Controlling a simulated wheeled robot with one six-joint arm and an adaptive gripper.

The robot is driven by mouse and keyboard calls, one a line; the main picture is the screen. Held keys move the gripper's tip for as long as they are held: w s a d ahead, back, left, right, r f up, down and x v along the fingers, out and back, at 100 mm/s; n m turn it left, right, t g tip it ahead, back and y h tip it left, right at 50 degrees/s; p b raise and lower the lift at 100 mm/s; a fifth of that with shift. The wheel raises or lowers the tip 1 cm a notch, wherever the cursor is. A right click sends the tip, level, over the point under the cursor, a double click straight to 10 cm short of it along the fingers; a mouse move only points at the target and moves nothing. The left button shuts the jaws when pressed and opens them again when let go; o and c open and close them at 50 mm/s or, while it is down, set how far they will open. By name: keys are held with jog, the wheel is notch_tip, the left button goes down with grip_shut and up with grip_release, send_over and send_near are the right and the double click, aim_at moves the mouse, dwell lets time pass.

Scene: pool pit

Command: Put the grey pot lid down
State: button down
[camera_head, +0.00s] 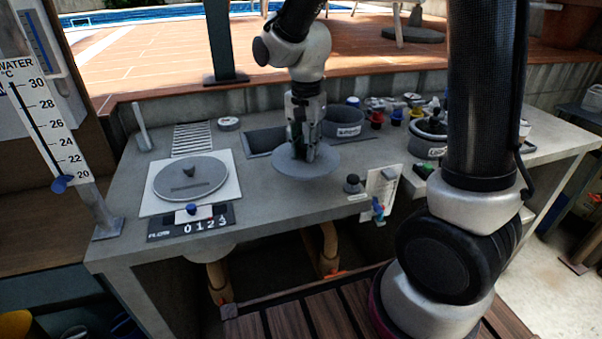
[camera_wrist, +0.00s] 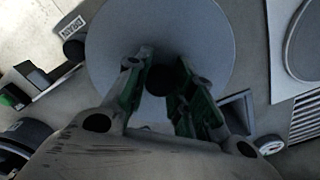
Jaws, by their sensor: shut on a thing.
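The grey pot lid (camera_head: 306,167) is a flat round disc over the middle of the grey counter (camera_head: 255,206). My gripper (camera_head: 304,150) points down at its centre and is shut on its dark knob. In the wrist view the lid (camera_wrist: 215,35) lies flat below my gripper (camera_wrist: 160,82), with the knob between the fingers. The lid looks level. I cannot tell whether it touches the counter or hangs just above it.
A white square plate with a grey round cover (camera_head: 191,178) lies left, behind a number panel (camera_head: 191,222). A dark recess (camera_head: 262,141) and a grey labelled pot (camera_head: 343,122) are behind the lid. Counter in front is clear.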

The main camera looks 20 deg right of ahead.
jog(key=shift+f, duration=2.8)
jog(key=shift+f, duration=0.1)
jog(key=c, duration=1.2)
grip_release()
jog(key=shift+c, duration=0.2)
